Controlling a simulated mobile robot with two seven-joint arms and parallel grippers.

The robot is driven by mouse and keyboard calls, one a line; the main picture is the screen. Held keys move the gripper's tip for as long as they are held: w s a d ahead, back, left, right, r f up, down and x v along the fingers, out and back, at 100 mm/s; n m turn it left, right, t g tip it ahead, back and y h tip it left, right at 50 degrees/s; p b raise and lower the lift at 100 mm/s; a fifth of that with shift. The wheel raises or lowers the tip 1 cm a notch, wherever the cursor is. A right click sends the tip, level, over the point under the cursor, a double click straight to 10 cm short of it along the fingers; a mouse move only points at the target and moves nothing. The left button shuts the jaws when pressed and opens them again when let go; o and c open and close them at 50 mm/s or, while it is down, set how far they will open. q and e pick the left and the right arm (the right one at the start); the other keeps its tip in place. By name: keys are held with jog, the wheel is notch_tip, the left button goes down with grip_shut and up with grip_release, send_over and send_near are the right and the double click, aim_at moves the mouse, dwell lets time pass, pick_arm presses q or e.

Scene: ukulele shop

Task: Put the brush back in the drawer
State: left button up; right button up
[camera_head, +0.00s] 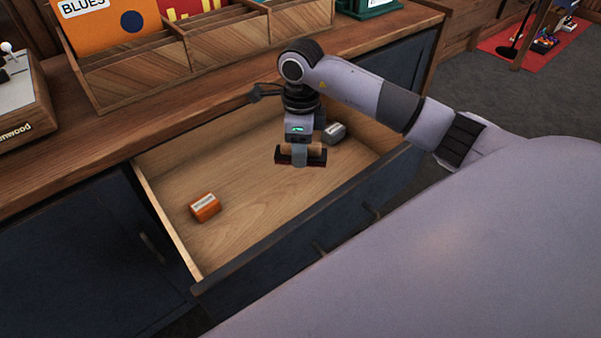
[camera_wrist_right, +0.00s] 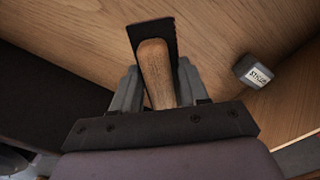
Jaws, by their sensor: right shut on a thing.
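The brush (camera_head: 287,157) has a light wooden handle and a dark reddish-black pad. My right gripper (camera_head: 300,148) reaches down over the open drawer (camera_head: 255,185) and is shut on the brush. In the right wrist view the wooden handle of the brush (camera_wrist_right: 155,70) sits between the two grey fingers, with the dark pad beyond it over the drawer's wooden floor. I cannot tell whether the pad touches the floor. My left gripper is not in view.
An orange box (camera_head: 205,207) lies at the drawer's left, and a grey labelled item (camera_head: 334,133) lies right of the brush, also in the right wrist view (camera_wrist_right: 254,72). The drawer's middle floor is free. A wooden record rack (camera_head: 135,72) stands on the counter behind.

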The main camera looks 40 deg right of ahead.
aim_at(301, 181)
notch_tip(301, 181, down, 2)
jog(key=shift+f, duration=0.25)
notch_tip(301, 181, down, 4)
jog(key=shift+r+b, duration=0.1)
jog(key=shift+b, duration=0.4)
jog(key=shift+f, duration=0.5)
jog(key=o, duration=0.9)
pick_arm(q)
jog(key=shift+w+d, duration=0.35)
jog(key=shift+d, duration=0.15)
